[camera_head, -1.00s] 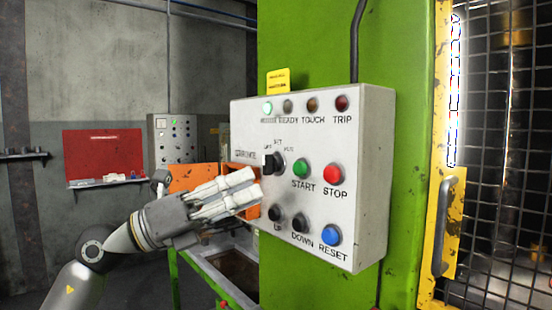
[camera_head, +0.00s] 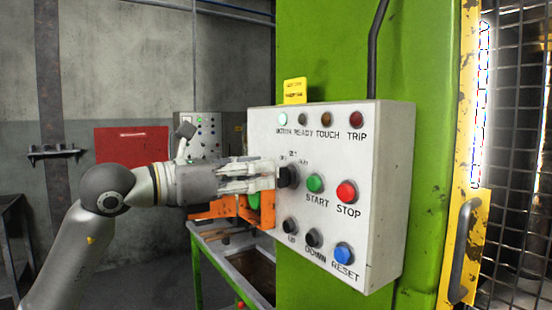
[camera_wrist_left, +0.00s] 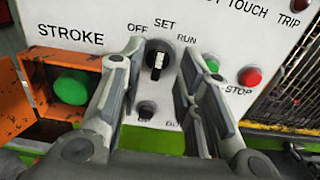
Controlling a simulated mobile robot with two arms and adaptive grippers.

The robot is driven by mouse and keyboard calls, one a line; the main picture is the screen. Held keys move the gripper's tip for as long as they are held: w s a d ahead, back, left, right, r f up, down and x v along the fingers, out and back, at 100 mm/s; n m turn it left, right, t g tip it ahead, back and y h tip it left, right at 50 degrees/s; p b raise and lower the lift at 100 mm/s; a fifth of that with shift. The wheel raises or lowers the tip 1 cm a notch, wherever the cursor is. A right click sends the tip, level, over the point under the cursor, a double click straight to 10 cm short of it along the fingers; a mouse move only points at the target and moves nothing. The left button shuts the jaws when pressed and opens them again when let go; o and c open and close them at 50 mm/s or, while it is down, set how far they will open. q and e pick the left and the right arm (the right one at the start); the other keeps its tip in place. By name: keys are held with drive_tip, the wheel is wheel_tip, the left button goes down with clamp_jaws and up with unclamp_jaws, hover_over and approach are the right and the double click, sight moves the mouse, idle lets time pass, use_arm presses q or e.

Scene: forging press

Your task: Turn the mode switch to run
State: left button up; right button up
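The mode switch is a black rotary knob (camera_head: 288,176) on the white control panel (camera_head: 262,125). It also shows in the left wrist view (camera_wrist_left: 157,60), under the labels OFF, SET and RUN. Its handle stands nearly upright with the pale mark at the top, roughly toward SET. My left gripper (camera_head: 274,174) reaches in from the left, level with the knob. In the left wrist view its fingers (camera_wrist_left: 162,66) are apart, one on each side of the knob, with nothing visibly gripped. Contact with the knob cannot be told. My right gripper is not in view.
The green START (camera_head: 315,183) and red STOP (camera_head: 347,191) buttons sit right of the knob. Black buttons and a blue RESET button (camera_head: 343,254) are below. An orange box with a green button (camera_wrist_left: 72,86) lies left. A yellow-framed mesh guard stands right.

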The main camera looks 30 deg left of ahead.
sight(278, 170)
use_arm(q)
drive_tip(key=p+x, duration=0.1)
drive_tip(key=x, duration=0.2)
drive_tip(key=shift+w+r+p, duration=0.15)
drive_tip(key=shift+p, duration=0.15)
drive_tip(key=shift+w+d, duration=0.35)
drive_tip(key=shift+w, duration=0.25)
drive_tip(key=shift+s, duration=0.15)
clamp_jaws()
